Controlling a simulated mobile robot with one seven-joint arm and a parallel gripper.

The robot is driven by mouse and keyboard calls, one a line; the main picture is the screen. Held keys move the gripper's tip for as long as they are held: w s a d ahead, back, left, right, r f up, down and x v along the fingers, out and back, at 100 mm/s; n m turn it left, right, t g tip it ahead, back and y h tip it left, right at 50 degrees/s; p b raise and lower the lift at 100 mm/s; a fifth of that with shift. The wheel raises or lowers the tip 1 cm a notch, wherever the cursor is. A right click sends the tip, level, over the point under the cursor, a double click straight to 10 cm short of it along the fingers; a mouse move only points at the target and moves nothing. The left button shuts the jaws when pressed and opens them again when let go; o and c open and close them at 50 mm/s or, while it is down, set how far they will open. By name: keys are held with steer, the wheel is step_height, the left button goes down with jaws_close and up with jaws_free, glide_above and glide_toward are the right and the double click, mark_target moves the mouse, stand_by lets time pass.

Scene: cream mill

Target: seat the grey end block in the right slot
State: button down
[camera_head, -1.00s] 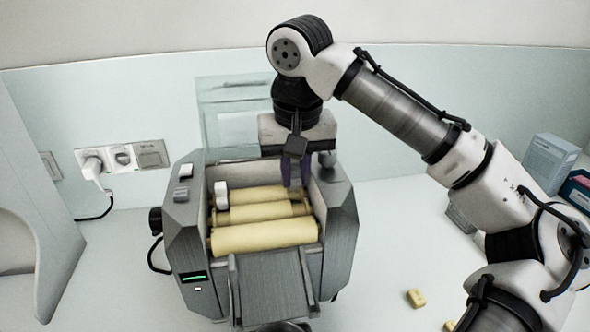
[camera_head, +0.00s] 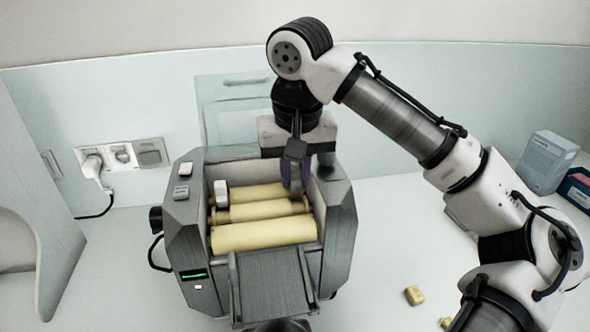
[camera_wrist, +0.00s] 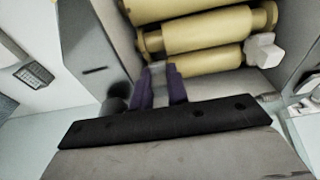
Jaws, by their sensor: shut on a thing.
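The mill (camera_head: 342,215) is a grey housing with several cream rollers (camera_head: 265,235) lying across its open top. My gripper (camera_head: 296,186) points down at the back right end of the rollers, its purple fingers inside the housing. In the wrist view, my gripper (camera_wrist: 160,92) is shut on the small grey end block (camera_wrist: 158,69), which sits between the fingertips against the end of the nearest roller. The right slot is hidden by the fingers and block, so I cannot tell whether the block is in it. A pale white block (camera_head: 221,194) sits at the rollers' left end; it also shows in the wrist view (camera_wrist: 263,50).
The mill's right wall (camera_wrist: 95,45) stands close beside my fingers. A sloped grey tray (camera_head: 270,282) is at the mill's front. A small yellow block (camera_head: 414,296) lies on the table at right. Boxes (camera_head: 548,160) stand at the back right. A wall socket (camera_head: 120,158) is at left.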

steer(key=shift+f, duration=0.55)
stand_by(1.4)
steer(key=c, duration=1.3)
jaws_free()
steer(key=shift+a, duration=0.1)
steer(key=shift+r, duration=0.25)
step_height(320, 180, up, 13)
steer(key=s, duration=0.2)
steer(key=shift+s, duration=0.1)
